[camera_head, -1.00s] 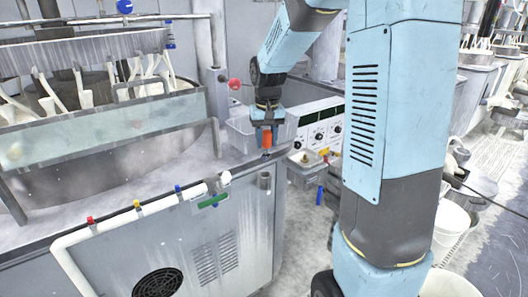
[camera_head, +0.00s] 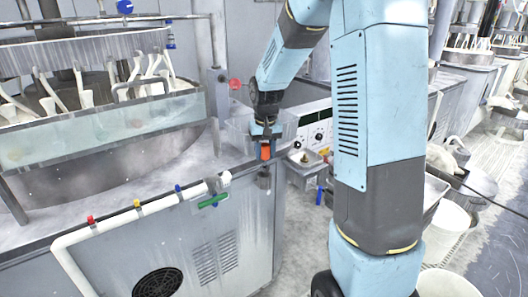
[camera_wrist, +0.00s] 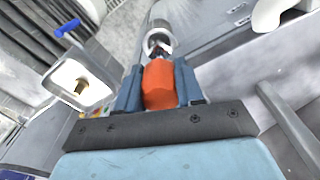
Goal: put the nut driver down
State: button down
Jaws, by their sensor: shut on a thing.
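The nut driver has an orange handle (camera_head: 265,152) and shows large in the wrist view (camera_wrist: 158,88). My gripper (camera_head: 265,143) is shut on this handle, with one blue finger on each side of it in the wrist view (camera_wrist: 159,80). The driver points downward. Its short dark shaft lies in line with a grey cylindrical holder (camera_head: 264,179) on the front corner of the machine, just under it. In the wrist view the shaft end overlaps the holder's round mouth (camera_wrist: 158,36). I cannot tell how deep the tip is inside.
A clear plastic bin (camera_head: 237,137) stands on the ledge behind my gripper. A control panel (camera_head: 318,130) is to the right, with a small metal tray (camera_head: 305,161) in front. A white pipe with coloured valves (camera_head: 137,208) runs along the machine front at left.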

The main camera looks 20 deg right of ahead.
jog(key=shift+f, duration=0.55)
jog(key=c, duration=0.7)
grip_release()
jog(key=r, duration=0.9)
jog(key=s+r, duration=0.1)
jog(key=r, duration=0.3)
jog(key=shift+r, duration=0.15)
jog(key=shift+s+a+r+n+t, duration=0.15)
jog(key=shift+s+r+t, duration=0.65)
jog(key=shift+s, duration=3.75)
jog(key=shift+s+r+n+t, duration=0.1)
jog(key=shift+s+r+t, duration=0.7)
jog(key=shift+s, duration=3.7)
jog(key=shift+s+a+r+n+t, duration=0.15)
jog(key=shift+s+r+t, duration=0.65)
jog(key=shift+s, duration=3.75)
